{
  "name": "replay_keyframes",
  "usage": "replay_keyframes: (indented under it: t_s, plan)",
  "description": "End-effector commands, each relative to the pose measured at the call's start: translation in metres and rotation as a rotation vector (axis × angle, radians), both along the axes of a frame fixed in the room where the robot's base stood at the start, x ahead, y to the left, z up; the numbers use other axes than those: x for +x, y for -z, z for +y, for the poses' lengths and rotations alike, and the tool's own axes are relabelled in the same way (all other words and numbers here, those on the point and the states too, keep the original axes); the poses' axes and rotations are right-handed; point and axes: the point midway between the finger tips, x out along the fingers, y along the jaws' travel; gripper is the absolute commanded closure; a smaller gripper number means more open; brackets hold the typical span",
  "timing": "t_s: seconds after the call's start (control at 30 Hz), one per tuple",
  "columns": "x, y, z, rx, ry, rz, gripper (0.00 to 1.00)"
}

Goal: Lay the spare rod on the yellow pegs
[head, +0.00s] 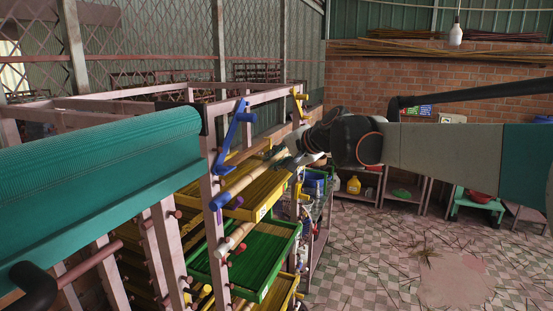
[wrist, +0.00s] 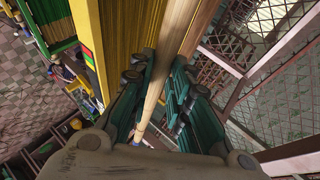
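A pale wooden rod (head: 243,181) runs across the front of the rack in the head view, above a yellow tray of sticks. A blue piece shows at its near left end. My gripper (head: 284,157) is at the rod's far right end. In the wrist view, the rod (wrist: 182,32) passes lengthwise between the fingers of my gripper (wrist: 163,68), which lie close along both sides; they look shut on it. A yellow bracket (head: 298,103) is high on the far post. A blue bracket (head: 231,138) is on the near post. Whether the rod rests on any peg is hidden.
A second pale rod (head: 235,237) lies lower, over a green tray (head: 265,290). A teal roller (head: 100,150) fills the left. Shelves with a yellow jug (head: 353,185) stand behind. The tiled floor (head: 380,265) at right is open, with scattered sticks.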

Motion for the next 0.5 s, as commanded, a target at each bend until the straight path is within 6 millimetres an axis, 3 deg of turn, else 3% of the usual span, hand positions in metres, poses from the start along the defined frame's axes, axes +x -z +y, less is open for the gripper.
replay_keyframes:
  t_s: [0.1,0.5]
  plan:
    - [0.0000,-0.0001,-0.0001,0.000,0.000,0.000,0.63]
    - [-0.0020,0.0008,-0.0023,0.000,0.001,0.000,0.63]
